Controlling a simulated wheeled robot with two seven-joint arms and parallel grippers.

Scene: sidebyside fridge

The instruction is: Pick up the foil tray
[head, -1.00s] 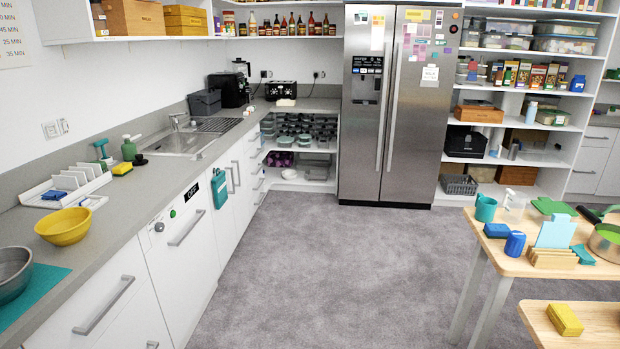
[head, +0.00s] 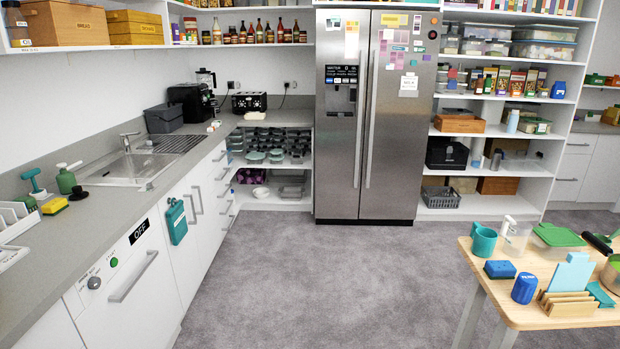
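I cannot pick out a foil tray for certain. Several small dark and grey-green containers (head: 268,156) sit on the corner shelves left of the fridge, too small to identify. A grey, tray-like container (head: 291,192) is on the lower shelf there, beside a white bowl (head: 261,192). The steel side-by-side fridge (head: 365,120) stands at the back with both doors shut, so its inside is hidden. Neither of my grippers is in view.
Grey carpet (head: 320,270) is clear up to the fridge. A counter with a sink (head: 135,168) runs along the left. Open shelves (head: 495,195) stand right of the fridge.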

